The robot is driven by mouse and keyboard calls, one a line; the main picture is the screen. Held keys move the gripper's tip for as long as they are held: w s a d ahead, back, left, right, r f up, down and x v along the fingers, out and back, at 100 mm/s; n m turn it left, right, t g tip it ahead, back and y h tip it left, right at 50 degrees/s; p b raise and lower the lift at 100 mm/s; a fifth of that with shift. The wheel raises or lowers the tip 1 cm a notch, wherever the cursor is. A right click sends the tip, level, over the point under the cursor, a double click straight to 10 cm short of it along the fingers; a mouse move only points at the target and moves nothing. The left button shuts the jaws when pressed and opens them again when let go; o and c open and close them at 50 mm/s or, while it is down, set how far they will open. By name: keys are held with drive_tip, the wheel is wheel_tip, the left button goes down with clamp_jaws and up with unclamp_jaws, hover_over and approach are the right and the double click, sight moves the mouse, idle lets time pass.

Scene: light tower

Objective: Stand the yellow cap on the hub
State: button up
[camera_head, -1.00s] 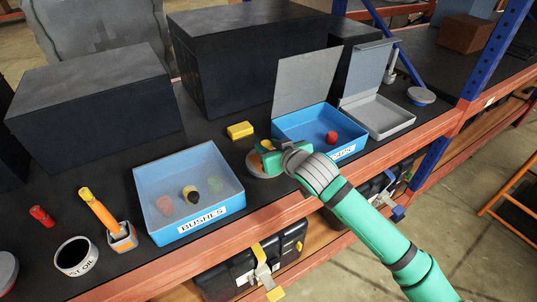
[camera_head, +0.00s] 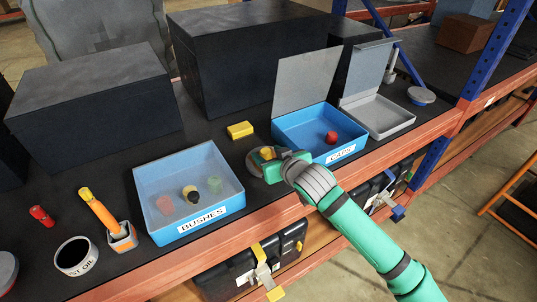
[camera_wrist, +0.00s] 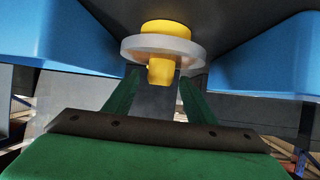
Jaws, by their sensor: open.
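The yellow cap (camera_head: 267,152) shows just above a pale round disc (camera_head: 254,164), which I take to be the hub, on the dark shelf between the two blue bins. In the wrist view yellow shows on both sides of the pale disc's rim (camera_wrist: 130,48): a wider part above it and a narrower yellow part (camera_wrist: 160,72) below it. My gripper (camera_head: 274,162) is open, with its fingers beside and just short of the narrower part in the wrist view (camera_wrist: 158,85). I cannot tell whether they touch it. My gripper hides part of the disc in the head view.
The BUSHES bin (camera_head: 150,178) stands left and the CAPS bin (camera_head: 293,133), holding a red piece (camera_head: 331,137), stands right. A yellow block (camera_head: 240,130) lies behind. A tin (camera_head: 76,257) and an orange-handled tool (camera_head: 99,211) stand front left.

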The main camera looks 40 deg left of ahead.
drive_tip(key=v, duration=1.1)
drive_tip(key=shift+s+d+r, duration=0.15)
drive_tip(key=shift+s+d, duration=0.05)
drive_tip(key=shift+d, duration=0.1)
